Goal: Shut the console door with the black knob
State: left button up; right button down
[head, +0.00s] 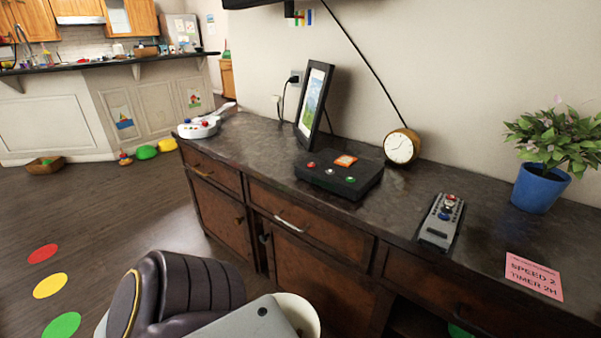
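The console (330,234) is a dark brown wooden cabinet with a dark stone-like top, running from the middle to the lower right. A small black knob (263,238) shows at the upper left edge of its middle lower door (318,282). A dark strip lies beside that edge; the door may stand slightly ajar, but I cannot tell how far. My own arm parts in the foreground hide the door's lower part.
On the top stand a picture frame (314,105), black button box (340,174), clock (401,147), remote (441,221), potted plant (541,187) and pink note (534,276). Above the middle door is a drawer with a silver handle (290,225). Open floor (110,215) lies left.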

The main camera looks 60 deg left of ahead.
aim_at(348, 303)
jog(key=k+l+u, duration=0.1)
jog(key=u, duration=0.3)
jog(key=l+u, duration=0.1)
jog(key=u, duration=0.3)
jog(key=k+u, duration=0.15)
jog(key=u, duration=0.25)
jog(key=k+u, duration=0.15)
jog(key=u, duration=0.25)
